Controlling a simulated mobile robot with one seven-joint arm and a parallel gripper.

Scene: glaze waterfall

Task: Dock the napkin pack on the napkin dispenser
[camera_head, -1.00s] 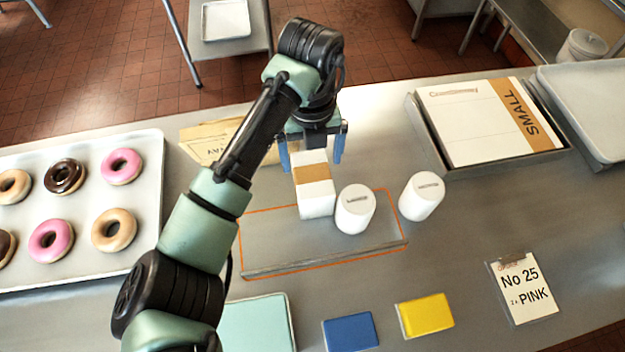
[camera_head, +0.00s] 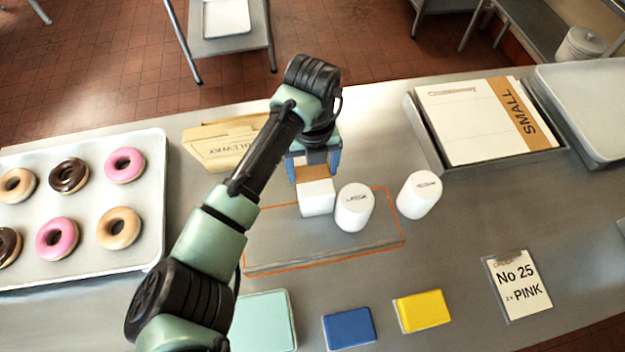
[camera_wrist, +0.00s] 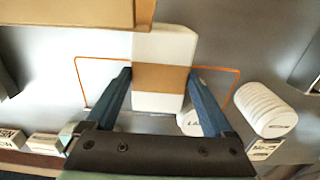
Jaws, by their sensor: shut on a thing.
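The napkin pack (camera_head: 317,200), a white block with a tan band, stands at the back of the orange-outlined area. The pack's upper part is partly hidden by my gripper in the head view.
Two white lid stacks (camera_head: 355,208) (camera_head: 418,195) stand just right of the pack. A donut tray (camera_head: 150,230) is left, a takeaway box (camera_head: 215,145) behind, a box tray (camera_head: 430,140) back right. Blue (camera_head: 349,328) and yellow (camera_head: 422,312) blocks lie in front.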

